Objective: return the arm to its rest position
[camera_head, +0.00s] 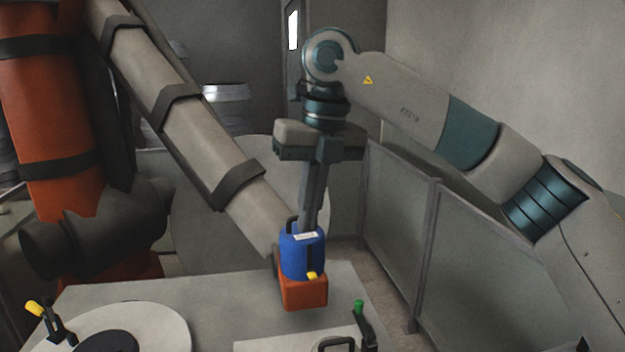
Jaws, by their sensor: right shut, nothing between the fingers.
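My right arm comes in from the right, and its gripper (308,226) points straight down with its fingers shut and nothing held. The fingertips are right at the top of a blue canister (301,262) with a white label and a yellow tap. I cannot tell whether they touch it or are just behind it. The canister stands upright on an orange-red block (304,293). My left gripper is not in view.
A grey table (215,296) bears a round white disc (165,325) at the left and a pale plate (265,343) with a green-tipped clamp (360,310) in front. A thick grey banded tube (205,140) slants across the left. Grey panels (475,265) stand at the right.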

